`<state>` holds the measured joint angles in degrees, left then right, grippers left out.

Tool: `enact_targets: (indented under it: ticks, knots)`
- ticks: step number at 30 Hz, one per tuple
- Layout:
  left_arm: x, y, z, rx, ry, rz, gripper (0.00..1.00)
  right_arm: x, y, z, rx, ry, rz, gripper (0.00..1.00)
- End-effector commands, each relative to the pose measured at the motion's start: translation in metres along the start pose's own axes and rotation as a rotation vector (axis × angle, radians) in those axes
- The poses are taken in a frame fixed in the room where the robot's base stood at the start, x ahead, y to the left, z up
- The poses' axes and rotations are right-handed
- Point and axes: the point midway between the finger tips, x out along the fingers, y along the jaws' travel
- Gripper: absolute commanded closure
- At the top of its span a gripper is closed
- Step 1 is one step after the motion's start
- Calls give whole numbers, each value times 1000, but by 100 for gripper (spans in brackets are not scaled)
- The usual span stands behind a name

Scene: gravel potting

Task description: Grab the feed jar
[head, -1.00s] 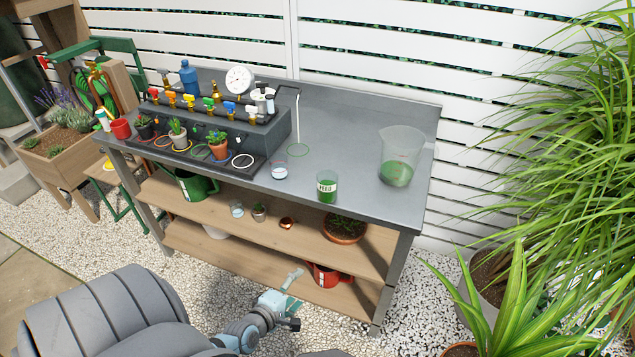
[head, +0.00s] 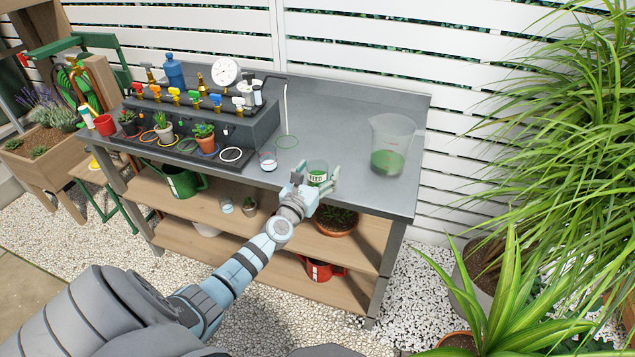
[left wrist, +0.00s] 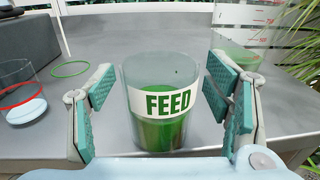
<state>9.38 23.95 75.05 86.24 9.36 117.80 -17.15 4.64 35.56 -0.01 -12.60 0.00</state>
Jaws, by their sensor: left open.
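The feed jar (head: 317,172) is a clear cup with green liquid and a white FEED label, upright near the front edge of the grey bench top (head: 350,120). In the left wrist view the feed jar (left wrist: 162,104) stands between the two teal-padded fingers of my left gripper (left wrist: 160,105). The fingers are open, with a gap visible on each side of the jar. In the head view my left gripper (head: 315,178) reaches the jar from the front, a finger on either side. My right gripper is not in view.
A small glass with a red ring (head: 268,160) stands left of the jar. A large beaker (head: 392,145) with green liquid stands to the right. A black tray of potted plants (head: 203,134) and a valve block (head: 240,125) fill the left side.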

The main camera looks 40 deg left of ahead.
Motion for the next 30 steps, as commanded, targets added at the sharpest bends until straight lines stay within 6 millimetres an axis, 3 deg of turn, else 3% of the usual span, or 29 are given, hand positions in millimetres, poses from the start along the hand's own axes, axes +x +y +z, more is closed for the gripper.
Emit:
enact_targets:
  ticks: [6, 17, 30]
  knots:
    - [2, 0, 0, 0, 1, -1, 30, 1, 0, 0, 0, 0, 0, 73]
    - [2, 0, 0, 1, 1, -1, 88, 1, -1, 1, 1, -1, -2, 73]
    - [2, -1, 6, 1, 0, -2, 90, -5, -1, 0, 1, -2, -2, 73]
